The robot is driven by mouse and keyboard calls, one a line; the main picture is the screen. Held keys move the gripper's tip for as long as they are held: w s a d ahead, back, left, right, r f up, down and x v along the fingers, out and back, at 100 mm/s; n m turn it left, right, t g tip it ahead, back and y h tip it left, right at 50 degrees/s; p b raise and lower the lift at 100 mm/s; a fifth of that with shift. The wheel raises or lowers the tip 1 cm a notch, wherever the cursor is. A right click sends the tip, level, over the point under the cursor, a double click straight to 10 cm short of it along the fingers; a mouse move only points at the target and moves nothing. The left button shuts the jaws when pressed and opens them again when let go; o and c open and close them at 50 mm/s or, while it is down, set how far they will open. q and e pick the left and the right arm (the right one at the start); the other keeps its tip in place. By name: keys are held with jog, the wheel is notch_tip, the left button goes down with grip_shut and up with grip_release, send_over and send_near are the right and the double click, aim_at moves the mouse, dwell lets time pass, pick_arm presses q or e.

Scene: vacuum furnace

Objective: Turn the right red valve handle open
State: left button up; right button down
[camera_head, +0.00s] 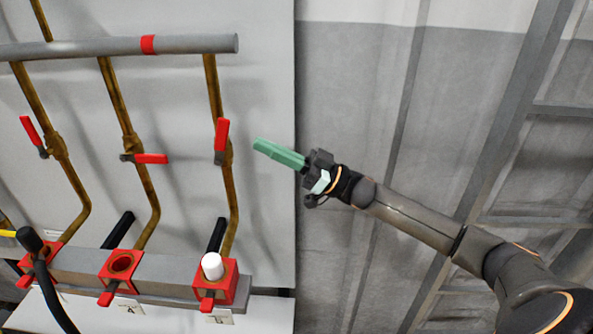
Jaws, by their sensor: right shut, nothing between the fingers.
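The right red valve handle (222,136) is on the rightmost brass pipe (232,190) and points up, roughly along the pipe. My right gripper (257,146) has green fingers, which are shut and empty. Its fingertips point left toward the handle and appear a short gap to the right of it; the depth between them is hard to tell. The middle red handle (151,158) lies nearly horizontal, pointing right. The left red handle (31,131) is tilted up and left of its pipe. My left gripper is not in view.
A grey horizontal pipe (190,44) with a red band crosses above the valves. Below is a grey manifold (180,268) with red blocks, red levers and a white cap (212,265). A black hose (42,270) is at lower left. The space right of the white panel (270,80) is open before a grey wall.

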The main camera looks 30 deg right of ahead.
jog(key=b+v, duration=0.1)
jog(key=v, duration=0.7)
